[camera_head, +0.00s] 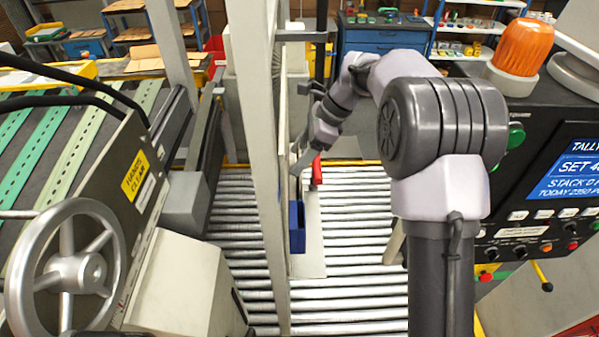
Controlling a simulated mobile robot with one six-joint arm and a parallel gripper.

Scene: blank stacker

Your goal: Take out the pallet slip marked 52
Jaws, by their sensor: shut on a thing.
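My gripper (308,160) is at the end of my arm, small and seen from behind, beside a pale upright post above the roller bed. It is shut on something. A small red piece (317,172) shows right at its fingers, but I cannot tell its full shape. A narrow dark blue holder (296,226) stands below the gripper, against a pale upright plate (312,255). No number 52 can be read, and I cannot make out which piece is the pallet slip.
The roller bed (350,285) runs below and behind. The pale post (262,130) stands close left of the gripper. A handwheel (70,265) and grey machine box are at left. A control panel with a blue screen (568,170) and an orange lamp (522,45) is at right.

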